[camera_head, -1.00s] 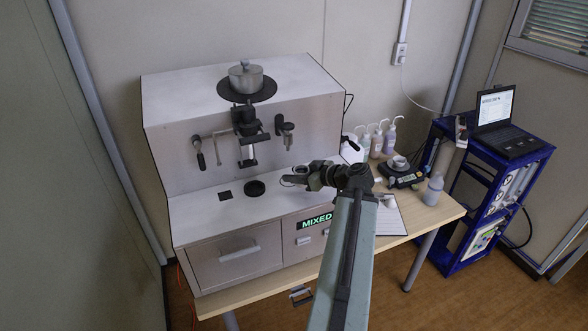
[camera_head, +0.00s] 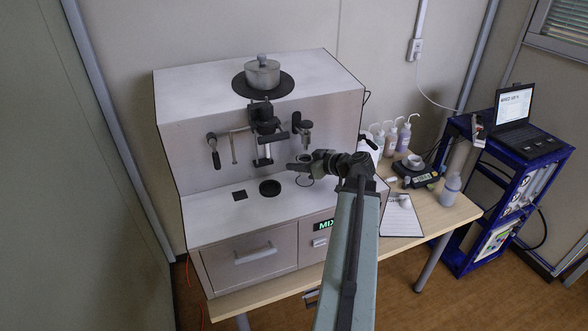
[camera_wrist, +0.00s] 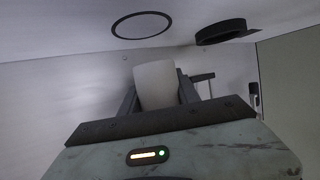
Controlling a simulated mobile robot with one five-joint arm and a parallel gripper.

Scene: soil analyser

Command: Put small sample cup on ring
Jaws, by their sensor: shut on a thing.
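The small sample cup (camera_wrist: 156,85) is pale and plain. In the wrist view it sits between the two dark fingers of my gripper (camera_wrist: 157,78), which is shut on it. In the head view my gripper (camera_head: 297,166) hangs over the analyser's white deck, and the cup is too small to make out clearly. The ring (camera_head: 305,181) is a thin dark circle on the deck, just below my gripper in the picture. In the wrist view the ring (camera_wrist: 142,25) shows whole, apart from the cup and above it in the picture.
A black round holder (camera_head: 270,187) stands on the deck left of the ring. Black levers and a press head (camera_head: 263,140) jut from the analyser's upright face behind. A scale (camera_head: 414,175) and bottles (camera_head: 398,138) stand on the table at right.

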